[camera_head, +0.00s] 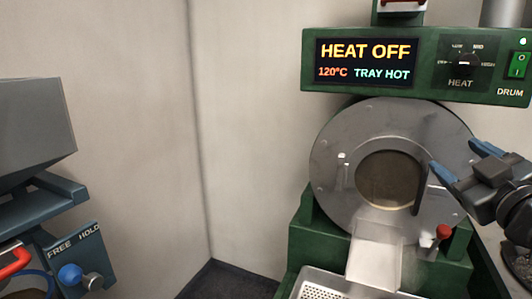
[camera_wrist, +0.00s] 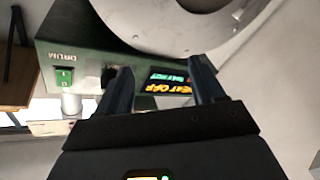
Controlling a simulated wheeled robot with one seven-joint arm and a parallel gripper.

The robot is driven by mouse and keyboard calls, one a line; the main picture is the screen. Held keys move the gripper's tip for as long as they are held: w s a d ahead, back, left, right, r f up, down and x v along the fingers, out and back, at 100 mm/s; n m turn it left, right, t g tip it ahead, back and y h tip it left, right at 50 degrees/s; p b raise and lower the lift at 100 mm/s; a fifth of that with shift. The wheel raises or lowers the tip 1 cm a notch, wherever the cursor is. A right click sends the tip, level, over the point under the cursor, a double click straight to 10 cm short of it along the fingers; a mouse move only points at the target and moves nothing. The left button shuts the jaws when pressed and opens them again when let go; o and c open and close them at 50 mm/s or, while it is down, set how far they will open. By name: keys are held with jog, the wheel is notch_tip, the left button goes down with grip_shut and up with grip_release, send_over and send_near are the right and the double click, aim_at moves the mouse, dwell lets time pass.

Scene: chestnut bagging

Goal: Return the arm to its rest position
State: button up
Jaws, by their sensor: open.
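My gripper (camera_head: 458,160) is at the right of the head view, in front of the right side of the roaster's round drum face (camera_head: 332,160). Its blue fingers are spread apart with nothing seen between them. In the wrist view my gripper (camera_wrist: 158,88) shows both dark blue fingers apart, with the upside-down control panel (camera_wrist: 85,62) beyond them. In the head view the green panel (camera_head: 310,85) reads HEAT OFF, 120°C, TRAY HOT. I cannot tell from these views whether the fingers touch the drum face.
A red-knobbed lever (camera_head: 443,231) stands below my gripper. A metal chute (camera_head: 375,262) leads down to a perforated tray (camera_head: 325,288). The space between the machines looks clear.

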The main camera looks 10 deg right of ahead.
jog(key=s+a+f+m+g+y, duration=0.1)
jog(key=s+a+f+m, duration=0.1)
jog(key=s+a+f, duration=0.7)
jog(key=s+a+f+m+g, duration=0.1)
jog(key=s+a+f+m, duration=0.4)
jog(key=f, duration=0.7)
jog(key=s+a+f+n+g+y, duration=0.1)
jog(key=s+a, duration=0.1)
jog(key=s, duration=1)
jog(key=s+a+f+n+g+y, duration=0.1)
jog(key=s+a+y, duration=0.1)
jog(key=s, duration=0.9)
jog(key=shift+s+a+f, duration=0.15)
jog(key=shift+s+f, duration=0.25)
